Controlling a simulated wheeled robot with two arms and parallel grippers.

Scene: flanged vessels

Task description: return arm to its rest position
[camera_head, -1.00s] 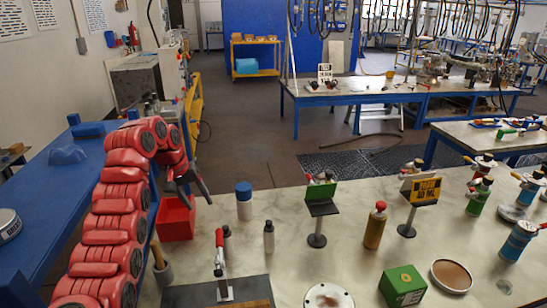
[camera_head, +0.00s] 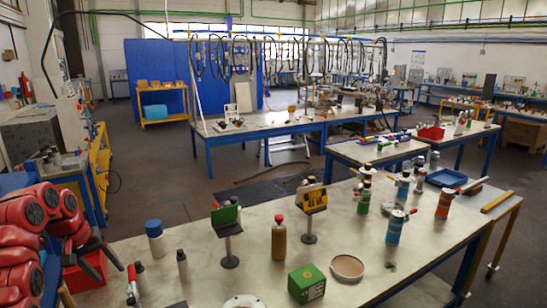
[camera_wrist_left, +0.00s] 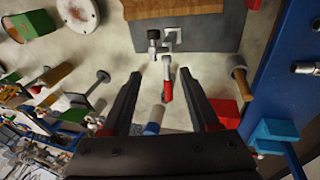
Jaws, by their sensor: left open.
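My left arm, made of red segments, comes in at the lower left of the head view. Its dark left gripper (camera_head: 103,250) is over the left end of the bench, by a red bin (camera_head: 84,274). In the left wrist view the two black fingers of the left gripper (camera_wrist_left: 161,74) are spread apart with nothing held between them. A red-handled clamp (camera_wrist_left: 168,88) and a blue-capped white bottle (camera_wrist_left: 153,122) show beyond the gap. My right gripper is not in view.
The bench (camera_head: 190,288) holds a blue-capped bottle (camera_head: 155,238), a green sign stand (camera_head: 226,222), a brown bottle (camera_head: 279,240), a green box (camera_head: 306,284) and a round dish (camera_head: 347,267). Floor is open behind the bench at left.

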